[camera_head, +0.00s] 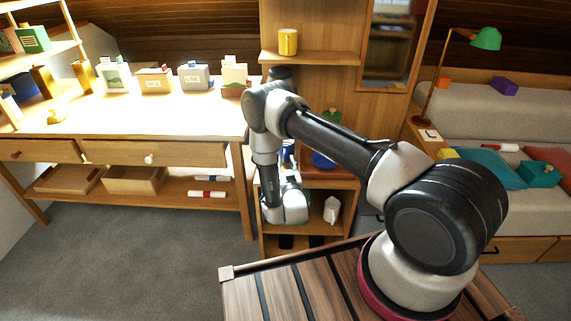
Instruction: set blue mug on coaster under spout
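My arm reaches over to the wooden shelf unit, and its wrist end (289,207) hangs down in front of the lower shelves. The fingers of my gripper are hidden or too small to make out, so I cannot tell whether they hold anything. A blue thing (322,160) shows just under my arm on the unit, partly covered; I cannot tell if it is the blue mug. Another bit of blue shows beside my wrist, also unclear. I cannot make out the coaster or the spout; the arm covers much of the unit.
A yellow mug (288,41) stands on the upper shelf. A white jug-like thing (332,210) stands on a lower shelf. A workbench (150,118) with several boxes is at the left, and a sofa (470,110) at the right. Grey floor (140,255) is clear at the front left.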

